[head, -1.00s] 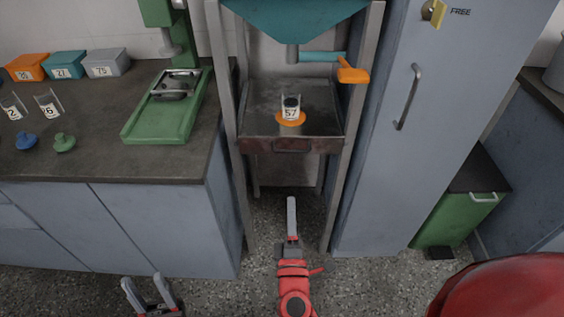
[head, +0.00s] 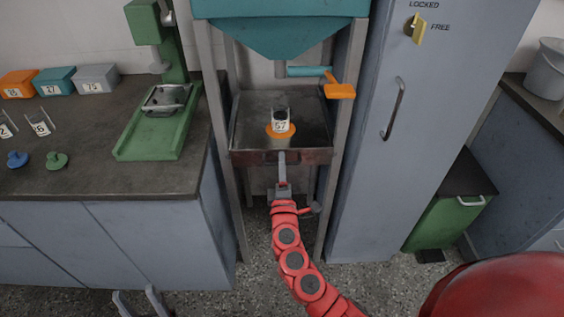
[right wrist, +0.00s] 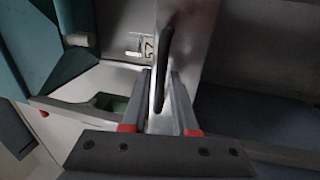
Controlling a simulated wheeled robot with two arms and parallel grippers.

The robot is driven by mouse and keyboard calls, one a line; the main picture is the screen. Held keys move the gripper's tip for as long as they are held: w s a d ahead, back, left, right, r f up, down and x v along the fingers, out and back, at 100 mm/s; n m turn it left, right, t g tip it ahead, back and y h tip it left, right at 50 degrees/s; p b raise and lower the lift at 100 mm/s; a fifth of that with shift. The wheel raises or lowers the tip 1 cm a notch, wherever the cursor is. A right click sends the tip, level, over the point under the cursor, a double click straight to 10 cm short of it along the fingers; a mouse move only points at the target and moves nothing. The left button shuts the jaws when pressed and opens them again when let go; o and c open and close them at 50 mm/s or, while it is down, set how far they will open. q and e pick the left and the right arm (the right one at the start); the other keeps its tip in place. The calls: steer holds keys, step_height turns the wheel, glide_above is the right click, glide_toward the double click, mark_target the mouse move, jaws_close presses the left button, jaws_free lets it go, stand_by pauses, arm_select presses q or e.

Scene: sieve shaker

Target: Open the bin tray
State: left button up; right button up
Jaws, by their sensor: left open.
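The bin tray (head: 250,157) is a grey metal tray with a worn reddish-brown front, in the stand under the teal hopper. A clear cup labelled 57 (head: 281,122) stands on an orange disc in it. My right gripper (head: 282,158) reaches the middle of the tray's front, hiding most of its handle. In the right wrist view, a dark bar (right wrist: 166,50), seemingly the handle, shows between the fingers, which look apart. Whether they touch it is unclear. My left gripper (head: 141,300) is open and empty at the bottom edge, far from the tray.
Stand legs (head: 226,170) flank the tray. A blue-grey cabinet (head: 365,170) stands to the right, a counter (head: 90,178) with a green device (head: 160,135) to the left. The teal hopper (head: 285,35) and an orange-handled lever (head: 340,91) are above. Floor before the stand is partly open.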

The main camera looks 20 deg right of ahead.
steer(key=shift+w+d, duration=0.1)
steer(key=shift+w, duration=0.15)
jaws_close()
stand_by(1.4)
